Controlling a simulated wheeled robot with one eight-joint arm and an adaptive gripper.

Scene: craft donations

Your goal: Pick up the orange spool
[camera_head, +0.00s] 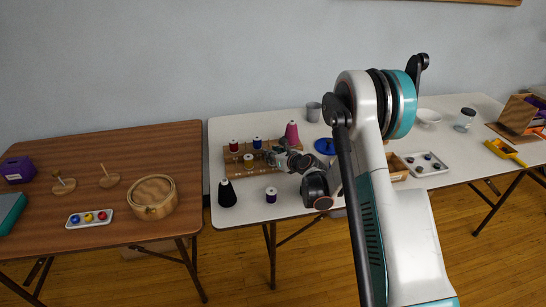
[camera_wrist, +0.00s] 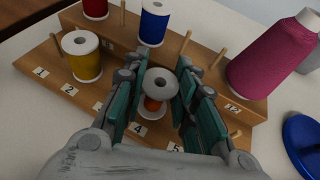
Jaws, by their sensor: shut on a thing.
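The orange spool (camera_wrist: 152,103) has pale ends and a band of orange thread. In the wrist view it sits between the teal-padded fingers of my gripper (camera_wrist: 160,82), which is shut on it. It is over the lower step of a wooden peg rack (camera_wrist: 40,64), near label 4. I cannot tell whether its base still touches the rack. In the head view my gripper (camera_head: 270,156) reaches over the rack from the right, and the orange spool is not clearly visible there.
A yellow spool (camera_wrist: 83,57), a blue spool (camera_wrist: 154,22) and a red spool (camera_wrist: 95,7) stand on the rack. A magenta cone (camera_wrist: 272,53) stands to the right. A blue lid (camera_wrist: 302,140) lies beside the rack. A black cone (camera_head: 227,195) and a purple spool (camera_head: 271,195) stand in front.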

